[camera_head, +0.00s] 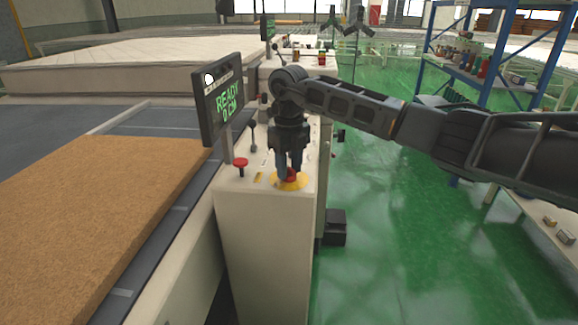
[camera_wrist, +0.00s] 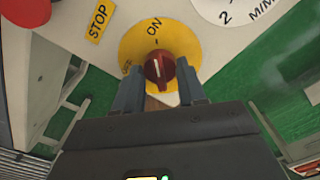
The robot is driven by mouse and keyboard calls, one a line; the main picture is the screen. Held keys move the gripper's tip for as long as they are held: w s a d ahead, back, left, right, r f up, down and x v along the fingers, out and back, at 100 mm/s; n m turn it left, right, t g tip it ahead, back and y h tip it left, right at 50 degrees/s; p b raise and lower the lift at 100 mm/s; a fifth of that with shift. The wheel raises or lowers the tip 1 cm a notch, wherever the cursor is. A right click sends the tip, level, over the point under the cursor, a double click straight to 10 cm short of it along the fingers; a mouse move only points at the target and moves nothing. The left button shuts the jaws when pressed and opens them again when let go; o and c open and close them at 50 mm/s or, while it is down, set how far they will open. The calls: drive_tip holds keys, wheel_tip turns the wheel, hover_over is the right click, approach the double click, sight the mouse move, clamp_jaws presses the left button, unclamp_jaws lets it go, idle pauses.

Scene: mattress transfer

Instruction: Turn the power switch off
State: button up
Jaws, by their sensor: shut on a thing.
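The power switch is a red rotary knob (camera_wrist: 159,69) on a yellow round plate (camera_wrist: 140,41) with ON and OFF lettering, on top of the white control cabinet (camera_head: 262,235). In the wrist view a pale line on the knob points up toward the ON lettering; OFF is at the left of the plate. In the head view the knob (camera_head: 291,175) is partly hidden by my gripper, which reaches straight down from above. My gripper (camera_wrist: 160,86) has its two fingers on either side of the knob, closed on it.
A red mushroom button (camera_head: 240,165) and a yellow STOP label (camera_wrist: 98,20) are beside the switch. A READY screen (camera_head: 221,100) and a black lever (camera_head: 252,135) stand behind. A brown mat (camera_head: 90,220) lies on the conveyor at left.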

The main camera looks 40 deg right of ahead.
drive_tip(key=n+b, duration=0.1)
drive_tip(key=n, duration=0.3)
drive_tip(key=shift+d+n+b, duration=0.1)
drive_tip(key=shift+n+b, duration=0.2)
drive_tip(key=shift+b, duration=0.1)
drive_tip(key=n+b, duration=0.1)
drive_tip(key=n, duration=0.3)
drive_tip(key=shift+b, duration=0.35)
drive_tip(key=n+b, duration=0.1)
drive_tip(key=n, duration=0.3)
drive_tip(key=shift+n, duration=0.4)
drive_tip(key=shift+n+b, duration=0.5)
drive_tip(key=shift+n, duration=1.4)
drive_tip(key=shift+r, duration=0.1)
drive_tip(key=o, duration=1.1)
drive_tip(key=shift+c, duration=0.2)
